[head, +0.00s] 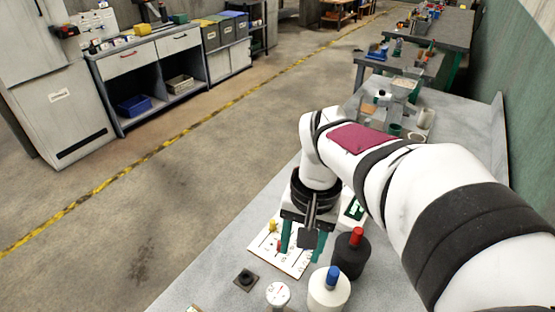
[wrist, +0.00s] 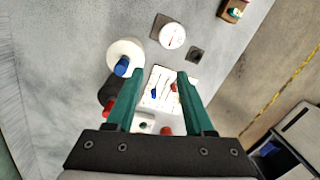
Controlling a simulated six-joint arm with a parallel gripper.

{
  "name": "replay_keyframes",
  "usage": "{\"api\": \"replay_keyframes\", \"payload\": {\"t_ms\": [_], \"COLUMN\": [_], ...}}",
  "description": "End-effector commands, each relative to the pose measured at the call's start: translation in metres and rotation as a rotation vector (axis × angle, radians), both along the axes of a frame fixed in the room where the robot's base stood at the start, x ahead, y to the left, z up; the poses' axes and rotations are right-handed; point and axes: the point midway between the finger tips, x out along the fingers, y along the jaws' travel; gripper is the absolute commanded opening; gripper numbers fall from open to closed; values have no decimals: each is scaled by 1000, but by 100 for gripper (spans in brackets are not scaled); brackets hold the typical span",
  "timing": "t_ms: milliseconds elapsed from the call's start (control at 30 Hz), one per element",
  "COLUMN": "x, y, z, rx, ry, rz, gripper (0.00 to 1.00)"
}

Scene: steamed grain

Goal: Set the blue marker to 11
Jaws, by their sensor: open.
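A white board (head: 292,266) with slots lies on the grey bench, partly hidden by my gripper in the head view. The board also shows in the wrist view (wrist: 160,73), between and beyond my fingers. A small blue marker (wrist: 154,93) stands on it, left of a red marker (wrist: 173,87). The blue marker is not clear in the head view; a yellow marker (head: 272,226) and a red one (head: 279,243) show there. The scale numbers are too small to read. My gripper (head: 303,254) points down over the board, its green fingers apart and empty, also in the wrist view (wrist: 161,72).
Close to the board stand a white jar with a blue top (head: 329,292) and a black jar with a red top (head: 351,253). A round white dial (head: 278,294) and a black knob on a square plate (head: 246,278) are nearby. Bare bench lies left of the jars in the wrist view.

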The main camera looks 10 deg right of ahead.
Motion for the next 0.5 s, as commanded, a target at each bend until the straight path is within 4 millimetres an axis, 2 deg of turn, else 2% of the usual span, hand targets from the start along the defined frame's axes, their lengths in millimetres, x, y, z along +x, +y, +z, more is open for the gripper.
{"api": "replay_keyframes", "payload": {"t_ms": [33, 100, 200, 300, 433, 500], "x": [38, 85, 129, 148, 151, 150], "y": [-15, -35, -58, -69, -70, -70], "z": [-9, -24, -46, -59, -77, -96], "rx": [-16, -41, -67, -79, -82, -81], "ry": [6, 3, 1, -3, -2, 0], "rz": [-8, -15, -20, -21, -19, -20], "gripper": [53, 53, 53, 53, 53, 53]}}
